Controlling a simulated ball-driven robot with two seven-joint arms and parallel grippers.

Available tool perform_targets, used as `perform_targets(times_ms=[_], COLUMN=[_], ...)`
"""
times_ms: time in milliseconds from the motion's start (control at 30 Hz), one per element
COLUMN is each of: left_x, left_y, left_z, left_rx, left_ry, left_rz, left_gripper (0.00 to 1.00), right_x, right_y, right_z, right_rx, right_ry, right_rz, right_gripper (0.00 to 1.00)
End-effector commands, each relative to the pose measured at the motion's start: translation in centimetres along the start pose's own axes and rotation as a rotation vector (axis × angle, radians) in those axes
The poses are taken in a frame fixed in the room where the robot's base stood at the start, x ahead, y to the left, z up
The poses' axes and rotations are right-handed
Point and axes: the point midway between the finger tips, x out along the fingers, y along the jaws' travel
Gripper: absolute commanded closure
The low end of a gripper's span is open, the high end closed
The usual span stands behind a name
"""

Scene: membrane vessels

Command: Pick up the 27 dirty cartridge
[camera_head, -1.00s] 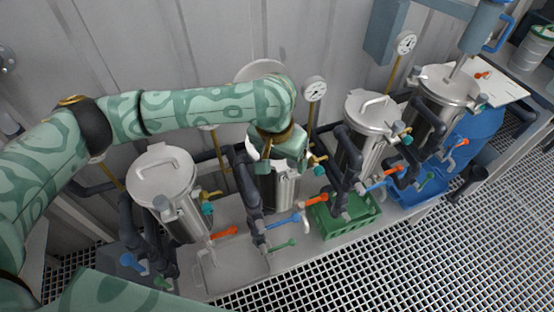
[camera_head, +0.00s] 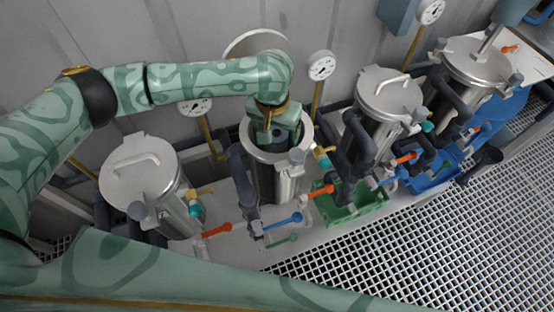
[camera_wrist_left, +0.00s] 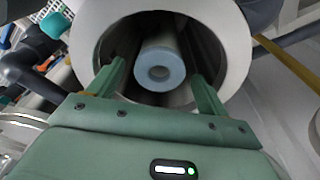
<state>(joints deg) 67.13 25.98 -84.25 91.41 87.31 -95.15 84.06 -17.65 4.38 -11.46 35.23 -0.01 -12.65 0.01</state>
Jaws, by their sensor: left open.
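The cartridge (camera_wrist_left: 161,66) shows in the left wrist view as a pale blue-white cylinder with a round hole in its end. It lies inside the open steel vessel (camera_wrist_left: 235,45), whose rim (camera_head: 262,157) also shows in the head view. No number on the cartridge is legible. My left gripper (camera_head: 277,138) is at the mouth of this vessel. In the left wrist view the gripper (camera_wrist_left: 155,70) is open, its fingers spread to either side of the cartridge and not visibly touching it. The vessel wall hides the cartridge's far part. My right gripper is not in view.
Lidded vessels stand left (camera_head: 140,170) and right (camera_head: 388,95) of the open one, with another (camera_head: 475,65) farther right. A round lid (camera_head: 243,45) is behind my wrist. Dark pipes, colored valve handles and a green crate (camera_head: 375,208) sit close in front.

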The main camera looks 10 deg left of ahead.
Motion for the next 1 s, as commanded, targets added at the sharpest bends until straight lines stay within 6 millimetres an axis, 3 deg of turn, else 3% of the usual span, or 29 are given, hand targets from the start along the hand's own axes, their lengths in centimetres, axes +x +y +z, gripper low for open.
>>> perform_targets(times_ms=[267,500,733,767,1000], left_x=[2.3,6.4,6.3,6.3,6.3], left_y=[0.0,0.1,0.1,0.1,0.1], left_z=[0.2,0.8,0.6,0.6,0.6], left_rx=[0.0,0.0,0.001,0.001,0.001], left_ry=[-0.001,-0.003,0.001,0.001,0.001], left_rz=[0.0,0.0,-0.001,-0.001,-0.001], left_gripper=[0.22,0.22,0.22,0.25,0.9], right_x=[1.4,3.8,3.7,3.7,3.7], right_y=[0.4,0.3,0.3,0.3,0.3], right_z=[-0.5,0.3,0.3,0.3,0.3], right_rx=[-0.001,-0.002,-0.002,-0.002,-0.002], right_ry=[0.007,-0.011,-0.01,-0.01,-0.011], right_rz=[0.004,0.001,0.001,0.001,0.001], right_gripper=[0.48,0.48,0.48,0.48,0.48])
